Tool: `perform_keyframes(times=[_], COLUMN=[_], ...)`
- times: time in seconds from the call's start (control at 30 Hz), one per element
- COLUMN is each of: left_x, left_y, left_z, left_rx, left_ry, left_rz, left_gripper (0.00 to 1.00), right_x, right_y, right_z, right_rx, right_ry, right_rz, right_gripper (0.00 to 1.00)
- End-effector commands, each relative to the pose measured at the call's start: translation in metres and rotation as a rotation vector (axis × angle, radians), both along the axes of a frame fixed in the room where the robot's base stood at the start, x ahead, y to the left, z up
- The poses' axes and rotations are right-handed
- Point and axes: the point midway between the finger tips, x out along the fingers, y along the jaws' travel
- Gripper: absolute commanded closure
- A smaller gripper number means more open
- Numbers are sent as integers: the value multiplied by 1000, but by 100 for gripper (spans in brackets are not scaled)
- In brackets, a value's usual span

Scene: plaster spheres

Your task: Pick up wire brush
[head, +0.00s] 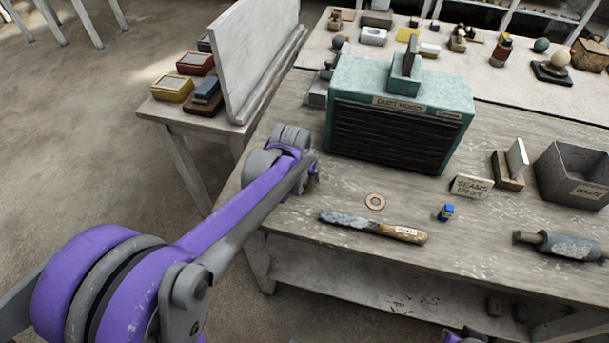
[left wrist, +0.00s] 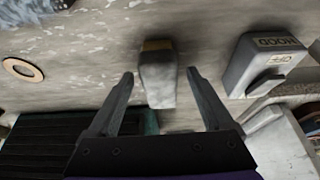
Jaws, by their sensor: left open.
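My left gripper (head: 313,178) is over the left end of the workbench, near the dust hood, its fingers mostly hidden in the head view. In the left wrist view the gripper (left wrist: 160,73) is open, with a blunt grey block with a tan end (left wrist: 157,82) showing between its fingers. I cannot tell if they touch. No thing is clearly marked as a wire brush. A long tool (head: 345,219) with a speckled blue-grey end and a labelled wooden handle lies at the bench's front, right of the gripper. A speckled piece also shows in the left wrist view (left wrist: 38,10).
A washer (head: 375,202) lies behind the long tool, with a small blue-topped item (head: 446,212) to its right. The teal dust hood (head: 400,125) blocks the back. A roller-like tool (head: 565,245) and a grey bin (head: 577,175) stand right.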

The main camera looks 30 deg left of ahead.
Motion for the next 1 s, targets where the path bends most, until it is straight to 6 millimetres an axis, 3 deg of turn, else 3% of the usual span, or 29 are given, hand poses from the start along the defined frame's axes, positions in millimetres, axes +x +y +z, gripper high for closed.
perform_keyframes(times=[0.17, 0.63, 1.0], left_x=[0, 0, 0], left_y=[0, 0, 0], left_z=[0, 0, 5], left_rx=[0, 0, 0], left_ry=[0, 0, 0], left_rz=[0, -1, -1], left_gripper=[15, 100, 100], right_x=[0, 0, 0], right_y=[0, 0, 0], right_z=[0, 0, 1], right_rx=[0, 0, 0], right_ry=[0, 0, 0], right_rz=[0, 0, 0], right_gripper=[100, 100, 100])
